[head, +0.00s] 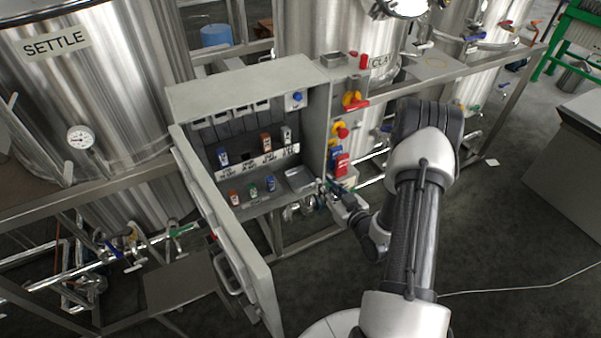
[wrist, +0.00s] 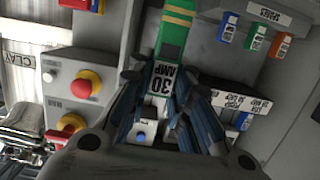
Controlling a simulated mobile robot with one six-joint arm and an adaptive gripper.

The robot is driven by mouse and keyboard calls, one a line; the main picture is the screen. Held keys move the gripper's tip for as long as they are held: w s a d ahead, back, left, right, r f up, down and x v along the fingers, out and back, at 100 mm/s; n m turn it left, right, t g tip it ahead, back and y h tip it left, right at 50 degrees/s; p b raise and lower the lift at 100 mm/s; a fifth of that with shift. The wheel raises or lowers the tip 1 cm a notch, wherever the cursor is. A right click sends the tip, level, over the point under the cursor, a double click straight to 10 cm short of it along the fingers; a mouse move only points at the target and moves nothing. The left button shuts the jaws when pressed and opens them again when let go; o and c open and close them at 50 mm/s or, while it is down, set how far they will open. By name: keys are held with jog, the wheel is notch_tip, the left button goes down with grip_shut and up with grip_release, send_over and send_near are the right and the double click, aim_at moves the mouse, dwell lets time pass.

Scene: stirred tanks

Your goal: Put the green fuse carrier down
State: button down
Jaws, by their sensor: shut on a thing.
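The green fuse carrier (wrist: 176,32), with yellow stripes and a white 30 AMP label, is held between the fingers of my gripper (wrist: 163,92) in the wrist view. My gripper is shut on it. In the head view my gripper (head: 334,194) is at the right front edge of the open grey cabinet (head: 245,93); the held carrier is too small and covered to make out there. A small grey tray (head: 300,180) lies on the cabinet's lower ledge, just left of my gripper.
Spare orange (head: 234,198), green (head: 253,190) and blue (head: 271,184) carriers stand on the ledge. Other carriers sit in the row above, with a dark gap among them. The cabinet door (head: 235,240) hangs open at left. Switches and a red-yellow button (head: 341,130) project from the right side.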

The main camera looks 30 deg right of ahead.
jog(key=w+b, duration=0.2)
jog(key=w, duration=1.5)
jog(key=f, duration=0.2)
jog(key=f+b, duration=0.1)
jog(key=f, duration=0.1)
jog(key=f+b, duration=0.1)
jog(key=f, duration=0.2)
jog(key=shift+a, duration=0.35)
jog(key=shift+w, duration=0.2)
jog(key=shift+f, duration=0.2)
jog(key=c, duration=1.5)
grip_release()
jog(key=shift+o, duration=0.2)
